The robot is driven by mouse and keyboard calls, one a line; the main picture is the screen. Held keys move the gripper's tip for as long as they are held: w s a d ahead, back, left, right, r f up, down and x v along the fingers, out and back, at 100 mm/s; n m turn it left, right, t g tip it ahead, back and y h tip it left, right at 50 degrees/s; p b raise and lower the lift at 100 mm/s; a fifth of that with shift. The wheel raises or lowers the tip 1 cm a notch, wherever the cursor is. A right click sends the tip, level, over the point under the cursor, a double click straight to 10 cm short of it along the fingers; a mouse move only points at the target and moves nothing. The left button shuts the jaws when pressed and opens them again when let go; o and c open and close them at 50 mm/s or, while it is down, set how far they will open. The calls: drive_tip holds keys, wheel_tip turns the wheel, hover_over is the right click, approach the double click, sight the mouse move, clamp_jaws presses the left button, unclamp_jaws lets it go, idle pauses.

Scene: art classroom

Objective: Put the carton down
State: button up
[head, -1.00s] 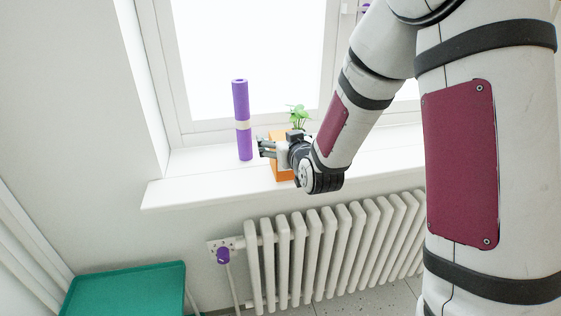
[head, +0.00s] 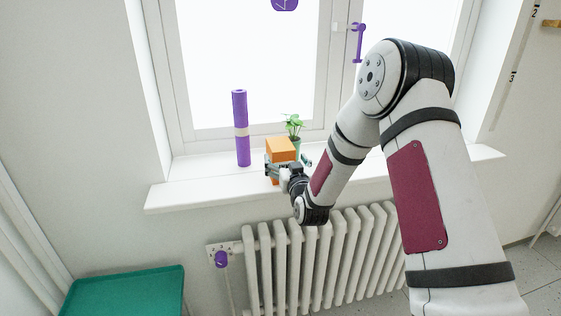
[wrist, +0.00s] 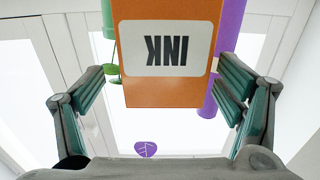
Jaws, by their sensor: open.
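The carton (head: 281,147) is an orange box standing on the white windowsill (head: 200,185). In the wrist view the carton (wrist: 165,93) shows a white label reading INK upside down. My gripper (head: 287,165) is at the front of the carton, low by the sill. In the wrist view my gripper (wrist: 160,75) has its green-padded fingers spread on either side of the carton, with gaps showing on both sides. The carton's base is partly hidden by my gripper in the head view.
A purple roll (head: 241,130) stands upright on the sill left of the carton. A potted plant (head: 293,126) stands close behind it to the right. A radiator (head: 335,255) is below, and a green tray (head: 130,292) is at lower left.

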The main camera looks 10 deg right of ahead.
drive_tip(key=shift+w+a, duration=0.2)
drive_tip(key=shift+w, duration=2.7)
drive_tip(key=c, duration=1.6)
drive_tip(key=shift+r, duration=0.15)
drive_tip(key=shift+c, duration=0.6)
